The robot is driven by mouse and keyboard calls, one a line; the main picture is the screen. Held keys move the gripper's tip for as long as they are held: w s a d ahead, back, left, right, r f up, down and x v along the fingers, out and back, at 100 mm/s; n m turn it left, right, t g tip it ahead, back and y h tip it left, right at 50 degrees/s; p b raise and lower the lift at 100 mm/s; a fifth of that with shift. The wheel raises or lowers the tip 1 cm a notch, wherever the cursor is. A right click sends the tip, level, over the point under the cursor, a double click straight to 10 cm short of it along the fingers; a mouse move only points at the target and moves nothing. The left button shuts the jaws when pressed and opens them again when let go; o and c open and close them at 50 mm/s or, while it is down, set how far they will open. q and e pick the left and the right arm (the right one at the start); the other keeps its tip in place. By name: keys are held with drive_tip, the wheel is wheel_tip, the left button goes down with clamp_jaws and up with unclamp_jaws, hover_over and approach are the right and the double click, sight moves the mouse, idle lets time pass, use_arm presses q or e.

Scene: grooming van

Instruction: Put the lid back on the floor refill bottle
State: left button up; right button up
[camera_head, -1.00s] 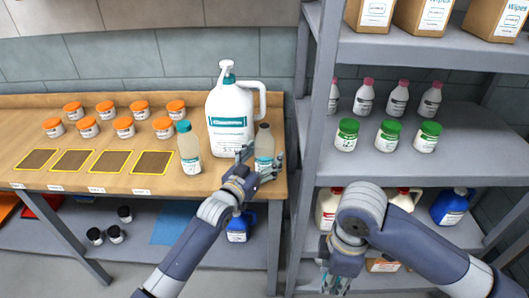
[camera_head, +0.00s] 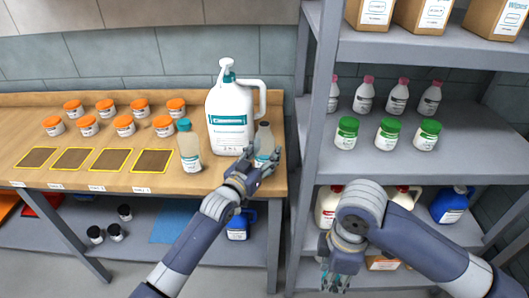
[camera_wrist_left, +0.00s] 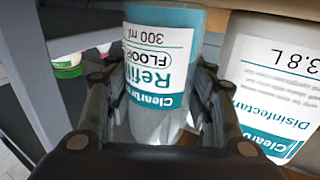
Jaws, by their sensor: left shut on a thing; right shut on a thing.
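The floor refill bottle (camera_head: 263,139), clear with a teal and white label, stands on the bench near its right end. Its narrow top shows no teal lid. My left gripper (camera_head: 264,165) is shut around its body. In the left wrist view the bottle (camera_wrist_left: 160,60) fills the space between my fingers, with its "FLOOR Refill" label upside down. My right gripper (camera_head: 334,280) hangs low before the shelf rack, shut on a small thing. Teal shows at its fingertips, which fits the lid, but most of it is hidden.
A large white pump jug (camera_head: 230,118) stands close behind and left of the bottle. A similar bottle with a teal lid (camera_head: 189,147) stands further left. Orange-lidded jars (camera_head: 124,126) and dark mats (camera_head: 110,160) occupy the bench. The rack's grey upright (camera_head: 307,150) rises to the right.

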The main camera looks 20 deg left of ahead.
sight(259, 149)
use_arm(q)
drive_tip(key=shift+r, duration=0.1)
